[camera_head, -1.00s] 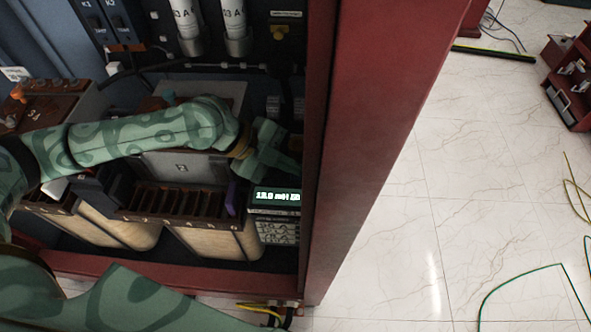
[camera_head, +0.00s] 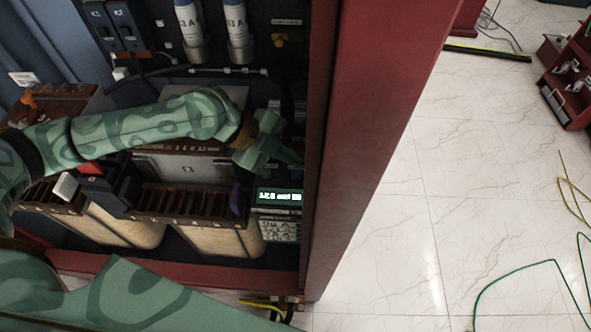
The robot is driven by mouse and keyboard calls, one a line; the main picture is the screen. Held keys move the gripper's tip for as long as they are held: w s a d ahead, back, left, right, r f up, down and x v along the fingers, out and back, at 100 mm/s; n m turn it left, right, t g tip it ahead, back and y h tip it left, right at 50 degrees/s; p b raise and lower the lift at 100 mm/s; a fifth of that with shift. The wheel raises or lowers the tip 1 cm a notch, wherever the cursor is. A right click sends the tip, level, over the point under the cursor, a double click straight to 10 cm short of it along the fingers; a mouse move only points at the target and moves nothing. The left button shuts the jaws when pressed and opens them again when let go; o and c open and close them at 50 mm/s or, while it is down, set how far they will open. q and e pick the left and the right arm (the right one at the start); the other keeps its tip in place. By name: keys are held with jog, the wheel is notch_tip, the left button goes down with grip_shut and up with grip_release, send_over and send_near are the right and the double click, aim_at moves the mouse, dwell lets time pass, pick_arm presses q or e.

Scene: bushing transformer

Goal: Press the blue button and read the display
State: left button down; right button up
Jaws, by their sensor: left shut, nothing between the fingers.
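The display (camera_head: 279,197) is lit with pale characters on a dark green screen, low at the right inside the red cabinet. Its text is too blurred to read surely; it looks like "12.8" followed by letters. A keypad panel (camera_head: 279,229) sits just below it. I cannot make out a blue button. My left gripper (camera_head: 292,157) is shut and empty, just above the display and close to the cabinet's right wall. My green patterned left arm reaches in from the left across the cabinet. My right gripper is not in view.
The red cabinet post (camera_head: 368,130) stands right of the display. Slotted brown-topped blocks (camera_head: 190,200) fill the cabinet floor. White cylinders (camera_head: 238,27) hang above. A yellow cable (camera_head: 262,305) lies at the base.

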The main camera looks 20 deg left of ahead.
pick_arm(q)
notch_tip(320, 180, up, 3)
jog(key=shift+r+p, duration=0.1)
jog(key=shift+p, duration=0.95)
jog(key=shift+s, duration=0.1)
